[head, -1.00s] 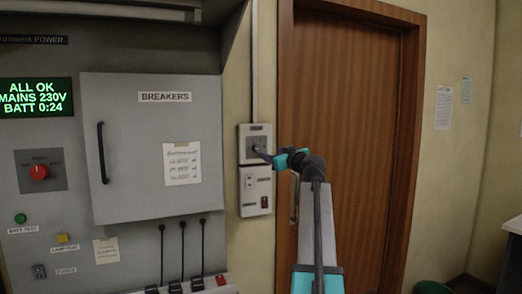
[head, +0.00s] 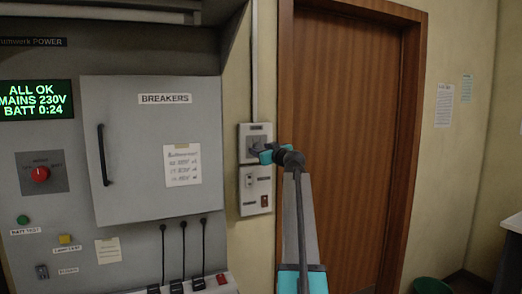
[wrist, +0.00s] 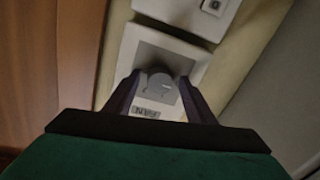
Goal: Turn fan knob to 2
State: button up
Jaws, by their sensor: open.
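The fan knob (wrist: 160,86) is a round grey dial on a grey square plate, with a "FAN" label (wrist: 146,113) beside it in the wrist view. My gripper (wrist: 160,88) is open, with one dark finger on each side of the knob. I cannot tell whether the fingers touch it. In the head view my gripper (head: 258,152) is at the upper box (head: 256,131) on the wall, and it hides the knob there. The number the knob points to is too blurred to read.
A lower wall box (head: 255,191) with a small red switch sits just below. The grey breaker cabinet (head: 150,200) is to the left, with a red rotary knob (head: 40,173) further left. A brown wooden door (head: 345,140) is close on the right.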

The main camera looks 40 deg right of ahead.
jog(key=c, duration=0.9)
jog(key=shift+s+a, duration=0.1)
jog(key=shift+a, duration=0.05)
jog(key=shift+c, duration=0.7)
